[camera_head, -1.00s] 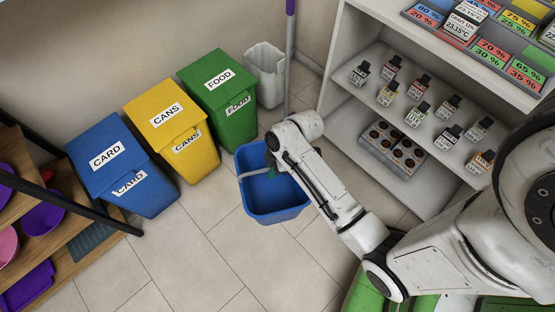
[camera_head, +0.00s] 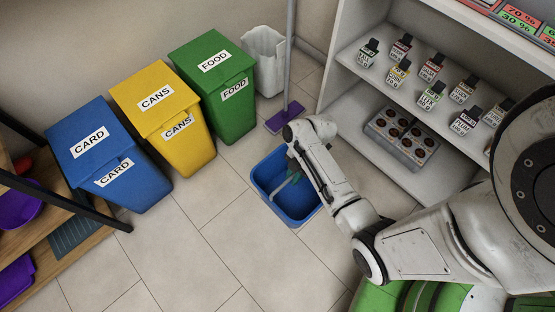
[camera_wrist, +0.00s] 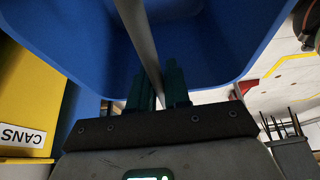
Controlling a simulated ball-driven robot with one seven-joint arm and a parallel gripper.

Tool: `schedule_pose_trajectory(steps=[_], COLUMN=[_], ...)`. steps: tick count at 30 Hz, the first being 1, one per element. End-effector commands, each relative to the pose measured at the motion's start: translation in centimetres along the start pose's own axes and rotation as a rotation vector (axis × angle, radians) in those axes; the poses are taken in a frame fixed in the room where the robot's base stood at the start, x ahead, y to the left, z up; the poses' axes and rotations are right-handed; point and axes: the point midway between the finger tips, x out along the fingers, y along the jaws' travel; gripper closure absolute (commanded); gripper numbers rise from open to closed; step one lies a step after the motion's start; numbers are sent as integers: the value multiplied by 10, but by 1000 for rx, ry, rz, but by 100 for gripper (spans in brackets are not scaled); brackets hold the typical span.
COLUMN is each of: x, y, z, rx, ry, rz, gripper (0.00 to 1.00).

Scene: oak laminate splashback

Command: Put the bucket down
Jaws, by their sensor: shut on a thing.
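The blue bucket (camera_head: 270,180) is in the middle of the head view, above or on the tiled floor (camera_head: 235,235), open side up. I cannot tell whether its base touches the floor. Its pale grey handle (camera_head: 284,186) crosses the opening. My gripper (camera_wrist: 158,90) is shut on this handle, with the handle between its teal fingers in the wrist view. The bucket's blue wall (camera_wrist: 210,40) fills much of that view. In the head view my forearm hides the bucket's right side and most of the gripper.
Blue card (camera_head: 105,150), yellow cans (camera_head: 160,115) and green food (camera_head: 212,85) bins stand behind left. A white bin (camera_head: 265,62) and a purple-based mop (camera_head: 284,117) stand behind. Shelves with bottles and a tray (camera_head: 402,138) are right. Floor left and in front is clear.

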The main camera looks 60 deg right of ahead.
Motion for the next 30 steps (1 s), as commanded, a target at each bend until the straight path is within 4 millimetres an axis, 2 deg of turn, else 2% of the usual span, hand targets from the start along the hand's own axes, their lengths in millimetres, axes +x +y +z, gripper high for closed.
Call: schedule_pose_trajectory(steps=[1,6,15,23,30], x=[6,18,56,66,94], y=[12,46,82,92,94], z=[6,18,40,45,57], rx=[-1,-1,1,1,2], ry=[-1,-3,-2,-1,-1], rz=[3,3,2,2,1], gripper=[100,100,100,100,100])
